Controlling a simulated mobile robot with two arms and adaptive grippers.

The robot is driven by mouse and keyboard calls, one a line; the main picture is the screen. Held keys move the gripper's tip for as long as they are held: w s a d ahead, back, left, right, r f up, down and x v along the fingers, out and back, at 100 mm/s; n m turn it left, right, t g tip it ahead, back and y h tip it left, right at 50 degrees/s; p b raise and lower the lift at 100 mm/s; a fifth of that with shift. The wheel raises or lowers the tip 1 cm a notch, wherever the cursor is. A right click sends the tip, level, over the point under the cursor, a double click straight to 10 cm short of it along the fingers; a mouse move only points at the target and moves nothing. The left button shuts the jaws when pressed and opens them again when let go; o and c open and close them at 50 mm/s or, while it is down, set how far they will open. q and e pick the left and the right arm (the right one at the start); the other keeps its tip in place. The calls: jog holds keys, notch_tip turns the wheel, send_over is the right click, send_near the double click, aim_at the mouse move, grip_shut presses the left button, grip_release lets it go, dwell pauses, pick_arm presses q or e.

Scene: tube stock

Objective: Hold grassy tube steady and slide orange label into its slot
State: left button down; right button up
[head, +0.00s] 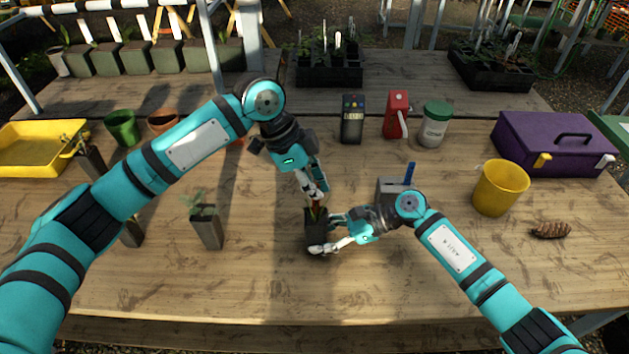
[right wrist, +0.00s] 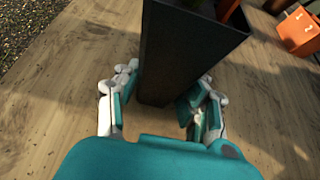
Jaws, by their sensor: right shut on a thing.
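The grassy tube (head: 316,228) is a dark square pot standing on the table in the middle of the head view. It also shows large in the right wrist view (right wrist: 182,55), where something orange and a bit of green show at its top edge. My right gripper (head: 331,233) is shut on the tube low down, with a finger on either side of it (right wrist: 160,92). My left gripper (head: 316,192) is right above the tube's mouth, pointing down. A small orange-red piece (head: 318,206), perhaps the label, shows below its fingertips. Whether the fingers grip it is too small to tell.
Another grey tube with a plant (head: 207,230) stands to the left. A grey box with a blue piece (head: 396,186) is close behind my right wrist. A yellow bucket (head: 500,188) and a brown cone (head: 551,230) are at the right.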

pick_arm(q)
jog(key=c, duration=2)
grip_release()
jog(key=shift+f, duration=0.3)
jog(key=o, duration=0.6)
jog(key=v, duration=1.2)
pick_arm(e)
jog(key=o, duration=0.9)
jog(key=shift+o, duration=0.2)
